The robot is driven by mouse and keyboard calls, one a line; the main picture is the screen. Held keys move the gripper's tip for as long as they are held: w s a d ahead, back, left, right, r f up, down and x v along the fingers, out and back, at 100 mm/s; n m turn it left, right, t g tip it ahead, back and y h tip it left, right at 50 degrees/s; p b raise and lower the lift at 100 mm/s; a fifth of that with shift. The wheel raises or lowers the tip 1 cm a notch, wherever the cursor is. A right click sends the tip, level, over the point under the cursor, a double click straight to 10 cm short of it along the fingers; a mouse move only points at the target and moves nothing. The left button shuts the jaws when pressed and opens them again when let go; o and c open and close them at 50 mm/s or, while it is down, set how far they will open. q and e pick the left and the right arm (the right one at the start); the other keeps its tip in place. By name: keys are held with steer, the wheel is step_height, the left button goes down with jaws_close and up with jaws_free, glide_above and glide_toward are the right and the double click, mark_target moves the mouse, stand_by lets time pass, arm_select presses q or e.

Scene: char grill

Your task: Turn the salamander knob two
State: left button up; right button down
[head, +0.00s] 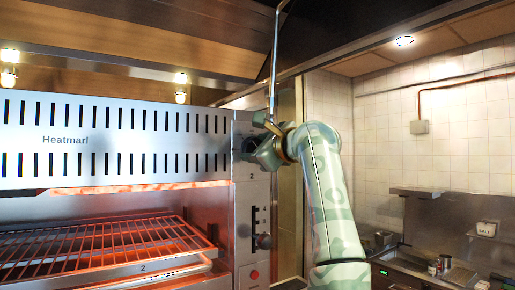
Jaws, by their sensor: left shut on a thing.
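The salamander grill (110,140) is a steel box marked "Heatmarl" that fills the left of the head view. Its upper right control panel holds a dark knob (247,147) with the number 2 below it. My left gripper (254,151) is at that panel and is shut on the knob, which it mostly hides. The knob's exact pointer angle cannot be seen. My right gripper is not in view.
A dark lever (264,241) in a numbered slot and a red button (254,275) sit lower on the panel. A wire rack (95,250) marked 2 lies under an orange glow. A vertical metal rod (275,60) hangs above my gripper.

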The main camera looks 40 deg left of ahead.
arm_select(q)
steer(key=shift+w+d+r+m, duration=0.1)
steer(key=shift+w+m, duration=0.05)
steer(key=shift+m, duration=2)
steer(key=shift+w+m, duration=0.1)
steer(key=shift+m, duration=2.05)
steer(key=o, duration=1)
steer(key=shift+c, duration=0.2)
steer(key=shift+d, duration=0.1)
